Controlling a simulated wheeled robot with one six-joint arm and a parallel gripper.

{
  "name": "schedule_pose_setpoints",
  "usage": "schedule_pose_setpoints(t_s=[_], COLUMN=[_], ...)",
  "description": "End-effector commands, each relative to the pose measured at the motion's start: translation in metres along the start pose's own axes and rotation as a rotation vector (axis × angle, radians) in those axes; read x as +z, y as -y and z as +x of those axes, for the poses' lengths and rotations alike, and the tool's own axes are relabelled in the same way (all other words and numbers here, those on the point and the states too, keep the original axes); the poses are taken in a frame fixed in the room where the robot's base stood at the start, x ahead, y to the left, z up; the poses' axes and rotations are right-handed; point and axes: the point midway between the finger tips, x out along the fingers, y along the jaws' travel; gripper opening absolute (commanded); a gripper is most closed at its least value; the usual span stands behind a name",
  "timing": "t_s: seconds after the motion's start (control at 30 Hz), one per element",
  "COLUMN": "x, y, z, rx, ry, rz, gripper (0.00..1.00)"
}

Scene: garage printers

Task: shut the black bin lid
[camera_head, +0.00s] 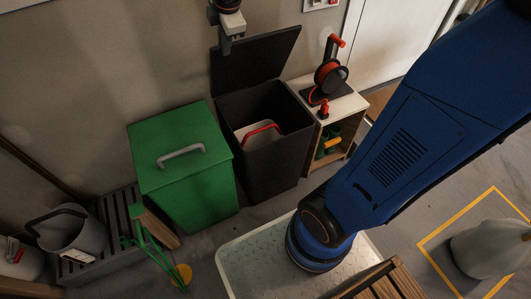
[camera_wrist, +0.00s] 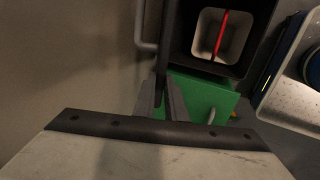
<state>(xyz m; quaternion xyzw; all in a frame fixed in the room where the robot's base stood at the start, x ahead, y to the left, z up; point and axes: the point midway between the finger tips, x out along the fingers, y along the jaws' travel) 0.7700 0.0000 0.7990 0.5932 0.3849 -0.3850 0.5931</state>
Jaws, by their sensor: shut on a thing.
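The black bin (camera_head: 268,140) stands open against the wall. Its black lid (camera_head: 256,64) is raised nearly upright at the back, close to the wall. My gripper (camera_head: 225,47) is at the lid's upper left edge. In the wrist view, my gripper (camera_wrist: 163,92) is shut on the edge of the lid (camera_wrist: 167,45), which shows nearly edge-on. A grey bar handle (camera_wrist: 146,28) shows on the lid's wall side. Inside the bin is a pale container with a red handle (camera_head: 258,132).
A green bin (camera_head: 183,150) with its lid down stands left of the black bin. A small shelf (camera_head: 346,106) with an orange reel stands to the right. Grey crate (camera_head: 110,235), bucket (camera_head: 75,238) and green-handled tools are at lower left.

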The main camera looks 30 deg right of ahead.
Motion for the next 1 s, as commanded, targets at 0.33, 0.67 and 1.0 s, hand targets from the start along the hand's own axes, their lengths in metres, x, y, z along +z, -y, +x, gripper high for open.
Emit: schedule_pose_setpoints(t_s=[0.33,0.67,1.0], x=[0.0,0.0,0.0], y=[0.024,0.031,0.038], z=[0.001,0.001,0.002], rx=[0.07,0.095,0.114], ry=[0.0,0.0,0.0], rz=[0.0,-0.001,0.0], gripper=[0.0,0.0,0.0])
